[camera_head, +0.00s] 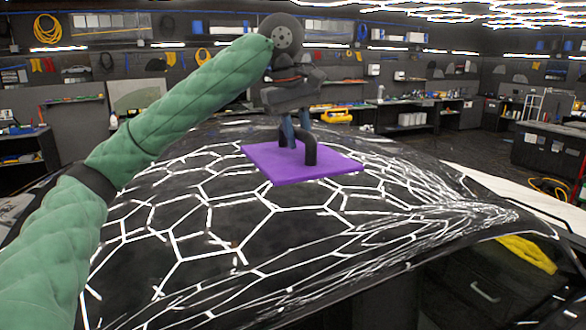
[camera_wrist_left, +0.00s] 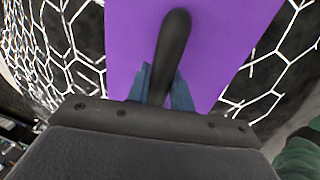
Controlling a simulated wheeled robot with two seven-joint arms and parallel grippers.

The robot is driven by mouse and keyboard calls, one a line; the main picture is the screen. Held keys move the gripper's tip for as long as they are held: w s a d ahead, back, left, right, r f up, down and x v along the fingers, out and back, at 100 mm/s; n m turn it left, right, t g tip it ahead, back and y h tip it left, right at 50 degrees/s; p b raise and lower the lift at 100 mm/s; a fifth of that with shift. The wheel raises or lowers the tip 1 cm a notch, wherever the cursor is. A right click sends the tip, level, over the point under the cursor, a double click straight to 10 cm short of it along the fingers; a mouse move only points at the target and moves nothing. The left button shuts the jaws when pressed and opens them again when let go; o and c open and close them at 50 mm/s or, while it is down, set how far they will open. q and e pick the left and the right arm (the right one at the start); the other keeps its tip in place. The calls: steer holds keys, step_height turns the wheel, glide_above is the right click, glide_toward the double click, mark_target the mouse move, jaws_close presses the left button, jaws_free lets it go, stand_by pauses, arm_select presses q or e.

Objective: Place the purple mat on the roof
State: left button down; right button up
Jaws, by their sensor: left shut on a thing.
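The purple mat (camera_head: 275,163) is a flat slab with a black arched handle (camera_head: 311,148) on top. My left gripper (camera_head: 296,138) comes down from above and is shut on the handle. In the left wrist view the mat (camera_wrist_left: 225,45) fills the upper middle, and the blue-grey fingers (camera_wrist_left: 160,88) clasp the dark handle (camera_wrist_left: 172,45). The mat lies over the glossy black car roof (camera_head: 190,230), roughly level. I cannot tell whether its underside touches the roof. My right gripper is not in view.
The roof mirrors a white hexagon light pattern. A yellow cloth (camera_head: 527,253) lies at the lower right of the car. Workbenches (camera_head: 410,108) and a yellow case (camera_head: 337,116) stand behind. The roof around the mat is clear.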

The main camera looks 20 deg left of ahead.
mark_target(273, 145)
arm_select(q)
steer(key=w+a+f, duration=0.1)
steer(key=a+f, duration=0.1)
steer(key=w+a+f, duration=0.2)
steer(key=a, duration=0.1)
steer(key=w+a+f, duration=0.2)
steer(key=a, duration=0.1)
steer(key=shift+w+a, duration=0.15)
steer(key=shift+a, duration=0.1)
steer(key=shift+a+f, duration=0.15)
steer(key=shift+f, duration=0.15)
step_height(273, 145, down, 3)
steer(key=shift+w+f, duration=0.1)
steer(key=shift+f, duration=0.15)
steer(key=shift+f, duration=0.25)
steer(key=c, duration=1.6)
jaws_free()
steer(key=o, duration=0.4)
steer(key=shift+c, duration=0.2)
